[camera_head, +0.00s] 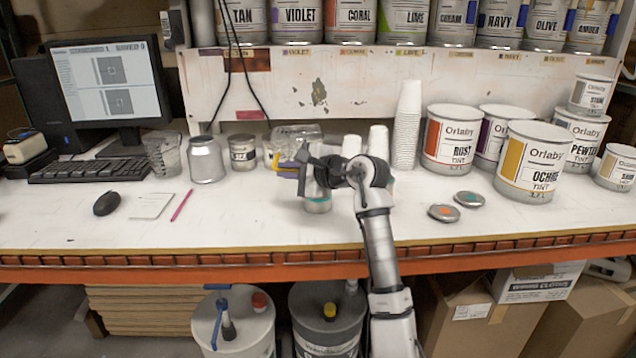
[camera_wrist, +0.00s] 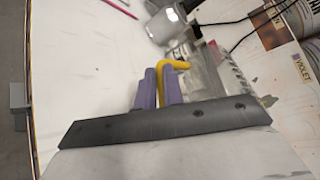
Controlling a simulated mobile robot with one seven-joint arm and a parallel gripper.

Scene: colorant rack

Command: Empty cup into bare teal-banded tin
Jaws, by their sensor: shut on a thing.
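A clear cup (camera_head: 297,132) with a yellow handle (camera_wrist: 178,64) is held up over the bench, seemingly tipped on its side. My gripper (camera_head: 288,170) is shut on the yellow handle, which shows between its purple fingers in the wrist view (camera_wrist: 160,88). The clear body (camera_wrist: 207,72) is partly visible there. I cannot tell whether anything is in it. The teal-banded tin (camera_head: 318,206) stands on the bench below and right of the fingertips; my gripper and wrist hide its top. I cannot tell whether the cup's mouth is over the tin.
White cups (camera_head: 378,140) and a cup stack (camera_head: 407,125) are behind. Two lids (camera_head: 444,213) (camera_head: 469,199) lie right, before large Orlaby tins (camera_head: 533,162).

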